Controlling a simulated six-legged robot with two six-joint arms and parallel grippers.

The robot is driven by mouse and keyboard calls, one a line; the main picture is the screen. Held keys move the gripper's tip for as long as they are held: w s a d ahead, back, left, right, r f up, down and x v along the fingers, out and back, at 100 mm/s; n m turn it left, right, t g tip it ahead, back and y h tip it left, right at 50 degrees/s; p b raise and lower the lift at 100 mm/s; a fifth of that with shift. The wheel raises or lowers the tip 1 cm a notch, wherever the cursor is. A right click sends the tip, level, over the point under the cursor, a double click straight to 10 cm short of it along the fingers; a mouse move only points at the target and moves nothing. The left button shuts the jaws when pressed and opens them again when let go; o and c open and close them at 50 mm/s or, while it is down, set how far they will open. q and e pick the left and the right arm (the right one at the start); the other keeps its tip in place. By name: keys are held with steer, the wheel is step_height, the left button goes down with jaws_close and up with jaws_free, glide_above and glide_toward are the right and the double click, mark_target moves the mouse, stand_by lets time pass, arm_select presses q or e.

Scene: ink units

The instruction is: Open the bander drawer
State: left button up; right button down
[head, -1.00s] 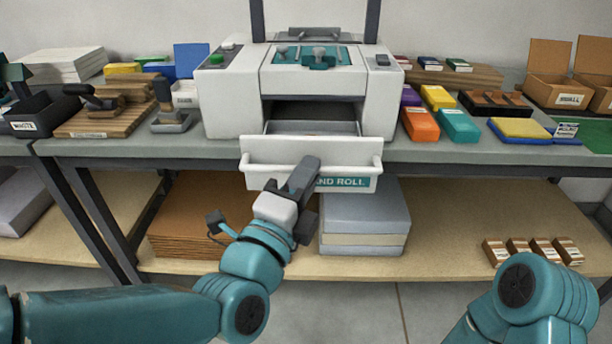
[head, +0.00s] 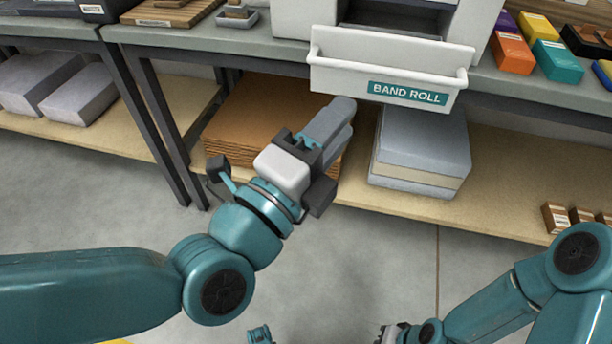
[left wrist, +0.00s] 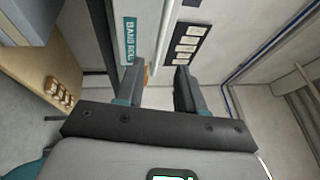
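The bander (head: 293,18) stands at the table's edge, its top cut off in the head view. Its white drawer (head: 345,72), labelled BAND ROLL, sticks out from the body toward me, with the dark opening behind it. The label (left wrist: 130,41) also shows in the left wrist view. My right gripper (head: 390,335) shows only partly at the bottom edge.
The lower shelf holds a brown cardboard stack (head: 262,110), grey-topped slabs (head: 425,150) and small boxes (head: 556,217). Coloured boxes (head: 513,52) stand right of the bander on the table. A dark table leg (head: 165,130) is at left; the floor in front is clear.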

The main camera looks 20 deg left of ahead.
arm_select(q)
steer(key=b+v, duration=0.3)
steer(key=v, duration=0.3)
stand_by(0.3)
